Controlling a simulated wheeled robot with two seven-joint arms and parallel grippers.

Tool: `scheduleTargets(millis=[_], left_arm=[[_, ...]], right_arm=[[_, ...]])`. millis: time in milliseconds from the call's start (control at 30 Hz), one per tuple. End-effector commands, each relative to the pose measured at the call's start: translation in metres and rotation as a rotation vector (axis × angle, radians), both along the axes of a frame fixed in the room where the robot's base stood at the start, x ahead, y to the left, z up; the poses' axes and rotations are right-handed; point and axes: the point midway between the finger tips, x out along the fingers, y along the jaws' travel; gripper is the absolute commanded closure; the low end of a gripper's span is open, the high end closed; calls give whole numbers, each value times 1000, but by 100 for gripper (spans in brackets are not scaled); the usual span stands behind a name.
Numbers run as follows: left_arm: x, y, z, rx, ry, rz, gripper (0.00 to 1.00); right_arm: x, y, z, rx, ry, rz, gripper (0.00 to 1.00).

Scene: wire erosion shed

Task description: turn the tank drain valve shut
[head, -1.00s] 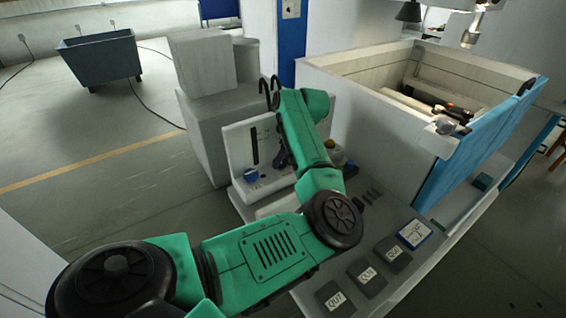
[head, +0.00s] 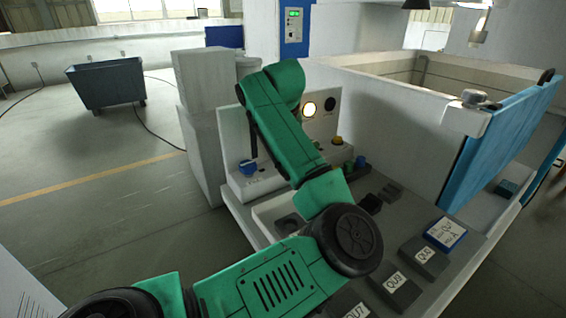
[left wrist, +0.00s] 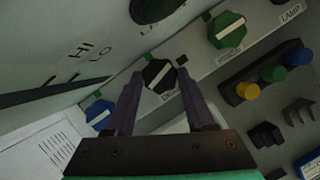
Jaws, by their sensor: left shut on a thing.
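The drain valve is a black faceted knob (left wrist: 157,76) with a pale bar across its face, in the left wrist view. The bar slants from lower left to upper right. A partly covered label starting "DRA" is beside it on the pale panel. My left gripper (left wrist: 161,80) has its two dark purple fingers on either side of this knob, shut on it. In the head view my green left arm covers the gripper and the knob. My right gripper is in neither view.
A lit round lamp (head: 309,110) is on the panel. The white tank (head: 395,110) stands at right.

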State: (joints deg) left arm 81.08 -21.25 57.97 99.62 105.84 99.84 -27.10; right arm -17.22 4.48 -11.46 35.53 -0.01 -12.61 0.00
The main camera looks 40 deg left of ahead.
Motion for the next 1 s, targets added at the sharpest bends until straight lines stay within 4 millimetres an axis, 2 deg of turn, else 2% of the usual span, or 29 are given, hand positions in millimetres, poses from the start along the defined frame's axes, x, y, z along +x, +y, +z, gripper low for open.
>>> scheduleTargets(millis=[33, 333, 1000], left_arm=[[0, 1, -6, 0, -2, -35, 100], [-1, 1, -3, -1, 1, -217, 100], [-1, 2, 0, 0, 2, -288, 100]], right_arm=[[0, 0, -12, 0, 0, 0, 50], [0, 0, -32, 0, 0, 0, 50], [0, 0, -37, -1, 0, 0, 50]])
